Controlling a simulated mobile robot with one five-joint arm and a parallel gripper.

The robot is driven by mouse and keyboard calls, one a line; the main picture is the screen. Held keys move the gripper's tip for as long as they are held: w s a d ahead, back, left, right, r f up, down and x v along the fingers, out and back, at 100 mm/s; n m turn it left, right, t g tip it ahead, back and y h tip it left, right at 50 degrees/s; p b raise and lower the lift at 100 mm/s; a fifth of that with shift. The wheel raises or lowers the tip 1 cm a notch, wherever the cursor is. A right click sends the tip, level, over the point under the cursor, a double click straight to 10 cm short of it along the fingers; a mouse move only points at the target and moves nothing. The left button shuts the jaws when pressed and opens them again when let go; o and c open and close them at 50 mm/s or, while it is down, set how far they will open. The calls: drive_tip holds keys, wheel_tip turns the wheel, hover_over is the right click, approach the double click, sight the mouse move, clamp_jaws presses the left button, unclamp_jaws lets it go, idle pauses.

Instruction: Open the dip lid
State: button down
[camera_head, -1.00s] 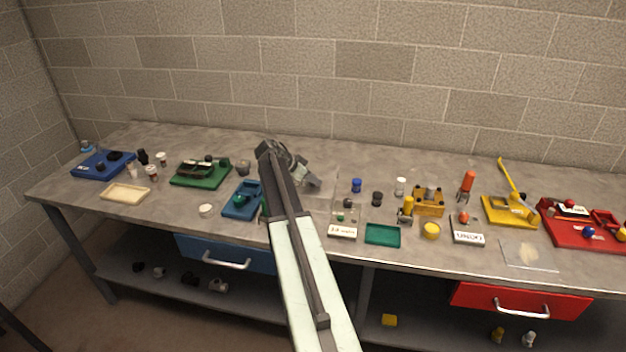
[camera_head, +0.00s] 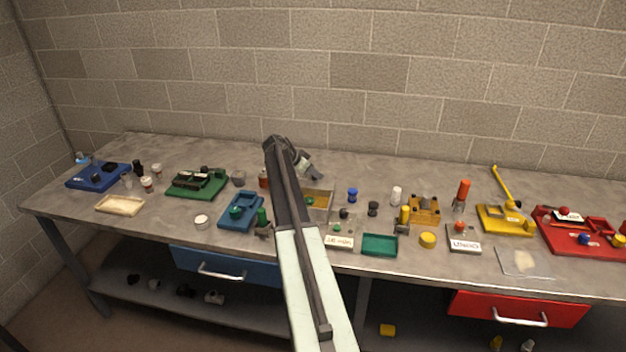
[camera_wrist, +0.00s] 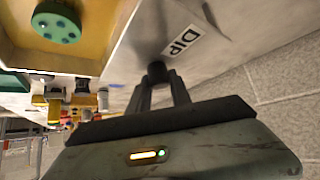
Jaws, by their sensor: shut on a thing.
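The dip lid (camera_wrist: 150,40) is a grey panel with a white "DIP" label, large and tilted in the wrist view. My gripper (camera_wrist: 160,88) is shut on the small dark knob (camera_wrist: 157,71) of this lid. Beside the lid lies an open box (camera_head: 320,198) with a yellowish inside; it also shows in the wrist view (camera_wrist: 98,55). A green round piece with dark dots (camera_wrist: 56,22) lies in it. In the head view my gripper (camera_head: 312,167) is behind the box, and my arm hides the box's left part.
A clear labelled holder (camera_head: 340,240), a green tray (camera_head: 380,245) and a yellow fixture (camera_head: 425,210) stand to the right. The brick wall runs behind the bench.

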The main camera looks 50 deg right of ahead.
drive_tip(key=c, duration=1.2)
unclamp_jaws()
drive_tip(key=shift+a, duration=0.1)
drive_tip(key=p+v, duration=0.5)
drive_tip(key=v, duration=0.2)
drive_tip(key=shift+a+r+p, duration=0.15)
drive_tip(key=shift+r+p, duration=0.25)
drive_tip(key=shift+r, duration=0.05)
drive_tip(key=shift+w+a+f, duration=0.1)
drive_tip(key=shift+f, duration=0.05)
